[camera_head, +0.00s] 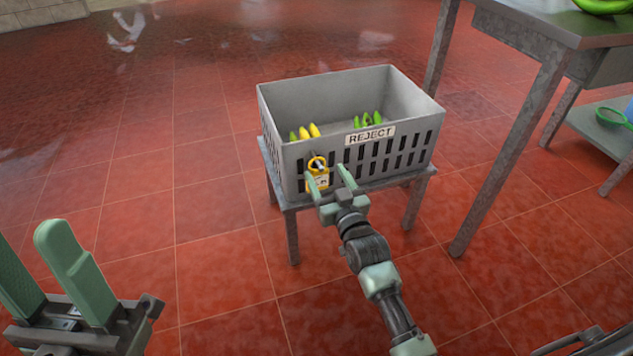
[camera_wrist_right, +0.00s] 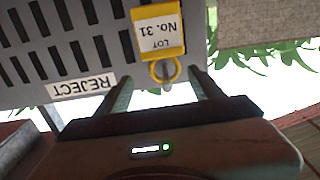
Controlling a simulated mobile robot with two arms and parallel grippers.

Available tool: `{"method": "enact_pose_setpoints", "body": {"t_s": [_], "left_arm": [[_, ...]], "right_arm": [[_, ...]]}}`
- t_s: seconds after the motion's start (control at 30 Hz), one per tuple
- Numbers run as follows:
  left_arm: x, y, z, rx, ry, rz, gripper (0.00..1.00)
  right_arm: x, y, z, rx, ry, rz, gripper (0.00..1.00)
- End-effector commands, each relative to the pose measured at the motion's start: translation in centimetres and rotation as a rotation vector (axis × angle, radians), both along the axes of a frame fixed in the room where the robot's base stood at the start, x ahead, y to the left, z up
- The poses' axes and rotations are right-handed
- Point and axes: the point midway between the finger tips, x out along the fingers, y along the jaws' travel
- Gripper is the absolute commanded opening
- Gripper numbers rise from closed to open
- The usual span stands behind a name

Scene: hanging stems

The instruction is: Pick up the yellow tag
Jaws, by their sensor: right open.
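The yellow tag (camera_head: 317,182) hangs by its yellow ring from a peg on the front wall of a grey crate, left of the REJECT label. In the right wrist view the tag (camera_wrist_right: 160,34) reads "LOT No. 31", upside down, with its ring nearest the fingers. My right gripper (camera_head: 328,175) is open in front of the crate. Its fingers (camera_wrist_right: 162,78) point toward the ring, one on each side in that view; I see no contact. My left gripper (camera_head: 28,236) is open and empty at the lower left, far from the tag.
The grey crate (camera_head: 300,97) holds yellow and green bananas and stands on a low metal stand (camera_head: 411,205). The red tiled floor at left is clear.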

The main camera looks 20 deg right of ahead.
Motion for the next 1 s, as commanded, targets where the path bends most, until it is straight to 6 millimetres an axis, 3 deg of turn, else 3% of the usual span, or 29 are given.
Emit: {"method": "enact_pose_setpoints", "body": {"t_s": [0.4, 0.67, 0.9, 1.0], "left_arm": [[-0.4, 0.1, -2.9, -0.006, -0.019, -0.001, 0.52], [-0.4, 0.1, -2.8, -0.005, -0.018, -0.002, 0.52], [-0.4, 0.1, -2.8, -0.006, -0.018, -0.002, 0.52], [-0.3, 0.1, -2.8, -0.006, -0.018, -0.002, 0.52]], "right_arm": [[5.0, 0.9, -0.1, 0.000, 0.000, 0.000, 0.67], [5.2, 0.9, 0.1, 0.000, 0.001, 0.000, 0.67], [5.2, 0.9, 0.0, 0.000, 0.001, 0.000, 0.03], [5.2, 0.9, 0.0, 0.000, 0.000, 0.000, 0.02]]}}
